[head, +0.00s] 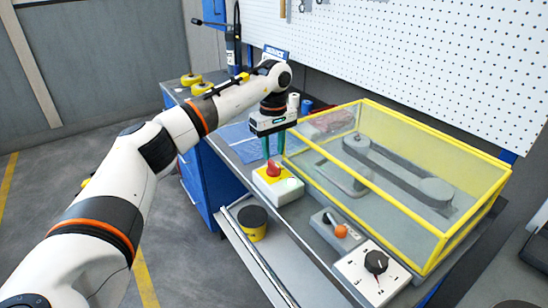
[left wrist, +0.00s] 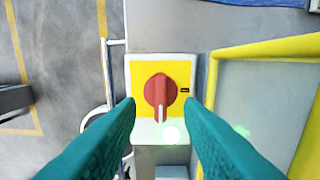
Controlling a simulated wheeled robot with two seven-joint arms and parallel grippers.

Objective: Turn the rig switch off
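The rig switch is a red rotary knob (head: 273,168) on a yellow plate, on top of a white box (head: 284,190) at the bench's front edge. In the left wrist view the knob (left wrist: 160,90) is centred, its white-marked handle pointing down the picture. A small black label (left wrist: 185,91) sits right of it. My left gripper (head: 273,150) points down just above the knob. Its teal fingers are apart, one on each side of the knob in the wrist view, with nothing between them; I cannot tell whether they reach its height. My right gripper is not in view.
A yellow-framed clear guard (head: 440,240) over a belt and pulleys stands close right of the switch box. A grey box with an orange knob (head: 341,231) and a white dial box (head: 372,276) lie nearer. A yellow-black tub (head: 253,222) stands on the lower shelf.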

